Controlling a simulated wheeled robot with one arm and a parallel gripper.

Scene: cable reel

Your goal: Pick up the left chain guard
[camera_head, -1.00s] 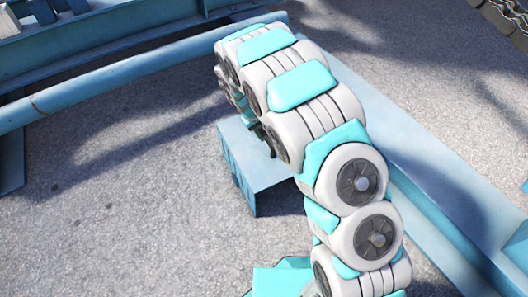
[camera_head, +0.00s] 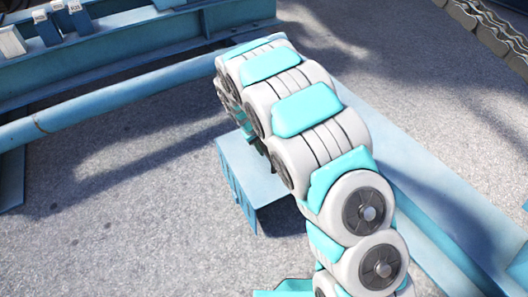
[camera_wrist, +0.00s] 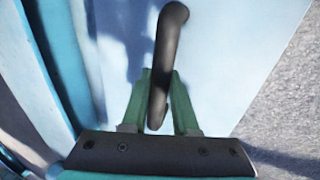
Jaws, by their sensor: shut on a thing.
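The chain guard is a light blue box-like cover (camera_head: 248,170) in the middle of the head view, partly hidden behind my arm. It stands beside a long blue beam. In the wrist view its pale blue flat face (camera_wrist: 235,60) fills the upper middle, with a dark curved handle (camera_wrist: 170,40) on it. My gripper (camera_wrist: 160,85) has green fingers, one on each side of the handle, and is shut on it.
A long blue beam (camera_head: 430,200) runs down the right side. A blue pipe (camera_head: 110,100) crosses the left, with a blue frame behind it. Chains (camera_head: 490,30) lie at the upper right. Grey ground (camera_head: 120,220) is free at the left.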

